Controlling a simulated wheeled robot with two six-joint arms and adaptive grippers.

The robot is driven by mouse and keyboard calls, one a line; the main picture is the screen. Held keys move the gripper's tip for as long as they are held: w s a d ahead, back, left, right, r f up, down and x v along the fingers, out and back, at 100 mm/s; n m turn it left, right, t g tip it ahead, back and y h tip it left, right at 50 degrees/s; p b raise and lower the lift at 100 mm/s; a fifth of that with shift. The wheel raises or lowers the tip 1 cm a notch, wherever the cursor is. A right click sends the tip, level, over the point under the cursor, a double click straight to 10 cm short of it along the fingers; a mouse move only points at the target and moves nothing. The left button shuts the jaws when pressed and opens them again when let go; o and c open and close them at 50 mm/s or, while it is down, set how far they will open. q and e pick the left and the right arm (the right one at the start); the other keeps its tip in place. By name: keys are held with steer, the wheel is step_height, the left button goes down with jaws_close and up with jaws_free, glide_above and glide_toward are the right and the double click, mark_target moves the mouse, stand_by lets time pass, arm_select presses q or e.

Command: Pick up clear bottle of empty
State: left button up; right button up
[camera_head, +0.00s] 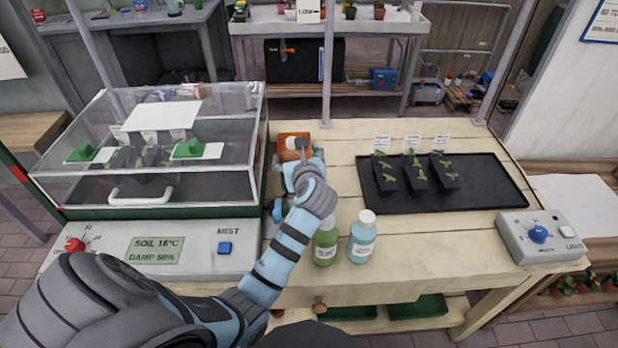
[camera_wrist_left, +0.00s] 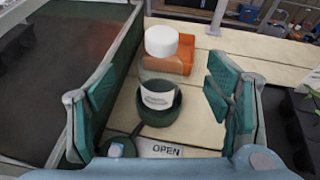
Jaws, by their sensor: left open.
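The clear bottle (camera_wrist_left: 158,97) has a white cap and a white label, and it looks empty. It stands upright in or just in front of a dark green round part in the left wrist view. My left gripper (camera_wrist_left: 163,108) is open, with one finger on each side of the bottle and a gap on both sides. In the head view my left gripper (camera_head: 303,164) is at the back of the bench and hides most of the bottle, leaving a white cap (camera_head: 292,143) visible. My right gripper is not in view.
An orange box (camera_head: 284,150) is just behind the bottle. A glass propagator (camera_head: 255,150) stands close on the left. A green bottle (camera_head: 325,243) and a blue bottle (camera_head: 362,240) stand nearer the front. A black tray (camera_head: 490,185) with seedlings lies to the right.

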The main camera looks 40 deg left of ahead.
mark_target(293, 158)
arm_select(q)
steer(key=shift+m, duration=0.3)
steer(key=w+a+f+b, duration=0.1)
steer(key=f, duration=0.1)
steer(key=w+a+f+b, duration=0.1)
steer(key=a+f, duration=0.1)
steer(key=w+a+f+b, duration=0.1)
steer(key=w+f, duration=0.1)
steer(key=shift+w+a, duration=0.1)
steer(key=shift+a, duration=0.05)
steer(key=shift+r, duration=0.15)
steer(key=shift+c, duration=0.3)
steer(key=c, duration=1.2)
